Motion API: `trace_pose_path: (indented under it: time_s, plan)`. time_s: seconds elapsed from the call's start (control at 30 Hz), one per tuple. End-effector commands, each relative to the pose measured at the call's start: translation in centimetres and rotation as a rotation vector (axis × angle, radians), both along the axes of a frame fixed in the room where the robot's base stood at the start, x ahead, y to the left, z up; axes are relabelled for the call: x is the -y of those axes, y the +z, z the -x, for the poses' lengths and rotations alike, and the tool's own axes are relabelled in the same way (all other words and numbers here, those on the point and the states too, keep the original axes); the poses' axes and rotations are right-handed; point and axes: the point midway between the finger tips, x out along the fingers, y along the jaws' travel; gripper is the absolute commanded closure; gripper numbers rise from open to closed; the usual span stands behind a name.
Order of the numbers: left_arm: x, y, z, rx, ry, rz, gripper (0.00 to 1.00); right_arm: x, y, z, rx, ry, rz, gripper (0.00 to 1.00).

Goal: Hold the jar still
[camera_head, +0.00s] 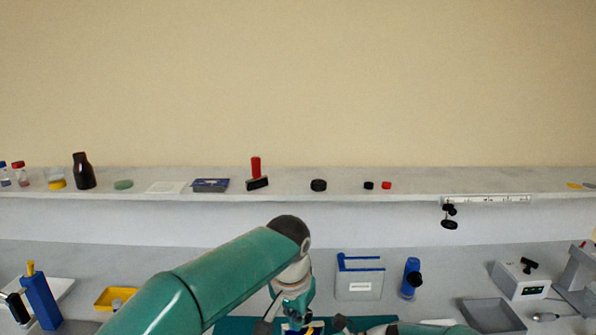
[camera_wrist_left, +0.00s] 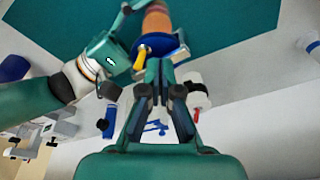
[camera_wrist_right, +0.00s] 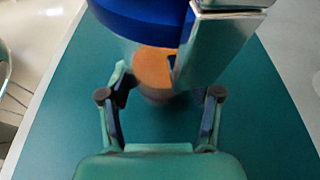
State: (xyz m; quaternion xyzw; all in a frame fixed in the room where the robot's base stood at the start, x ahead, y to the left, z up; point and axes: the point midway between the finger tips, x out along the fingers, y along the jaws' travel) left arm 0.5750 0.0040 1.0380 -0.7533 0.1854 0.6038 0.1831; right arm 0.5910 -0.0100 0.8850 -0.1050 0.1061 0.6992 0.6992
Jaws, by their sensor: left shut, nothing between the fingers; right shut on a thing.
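The jar, with orange contents and a wide blue top, stands over a teal mat (camera_wrist_right: 60,110). In the right wrist view the jar (camera_wrist_right: 155,62) is between the fingers of my right gripper (camera_wrist_right: 160,95), which is shut on it. In the left wrist view the jar (camera_wrist_left: 158,22) is at the top, beyond the tips of my left gripper (camera_wrist_left: 163,82). My left gripper is shut and empty, close to the blue top. In the head view my left gripper (camera_head: 294,312) is at the bottom centre and mostly hides the jar.
On the bench stand a blue-edged container (camera_head: 359,283), a blue bottle (camera_head: 410,278), a grey tray (camera_head: 492,316) and a yellow tray (camera_head: 112,298). A shelf (camera_head: 420,188) behind carries small items, including a brown bottle (camera_head: 83,171) and a red-handled stamp (camera_head: 256,175).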

Motion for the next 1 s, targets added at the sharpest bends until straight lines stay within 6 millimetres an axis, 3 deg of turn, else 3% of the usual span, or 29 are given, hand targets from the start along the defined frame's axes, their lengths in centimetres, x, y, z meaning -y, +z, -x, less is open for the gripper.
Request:
trace_pose_path:
  time_s: [0.8, 1.0]
  plan:
    - [-0.7, 0.1, 0.3, 0.003, 0.001, 0.001, 1.0, 0.0, 0.1, 0.0, 0.002, 0.003, -0.001, 0.57]
    - [-0.5, 1.4, 0.2, 0.006, 0.001, 0.002, 1.0, 0.0, 0.0, 0.0, 0.002, 0.002, 0.0, 0.58]
